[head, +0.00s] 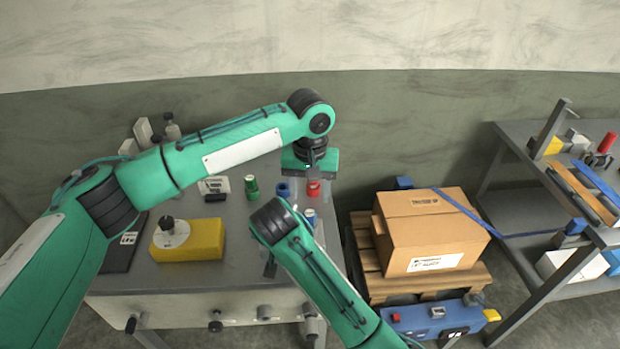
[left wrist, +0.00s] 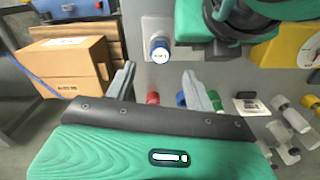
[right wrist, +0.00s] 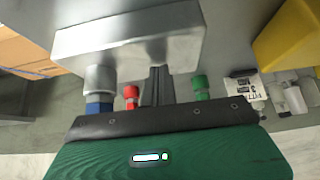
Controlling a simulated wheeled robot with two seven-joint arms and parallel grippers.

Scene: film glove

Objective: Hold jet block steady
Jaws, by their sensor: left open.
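The jet block, a pale grey metal block (right wrist: 130,38), fills the upper part of the right wrist view. A short silver cylinder with a blue end (right wrist: 99,88) sticks out of it.
Red (head: 313,185), blue (head: 284,189) and green (head: 252,188) small parts stand at the table's back. A yellow block (head: 190,243) lies left. A cardboard box (head: 425,235) on a pallet and a shelf (head: 500,160) stand right. My two arms are close together.

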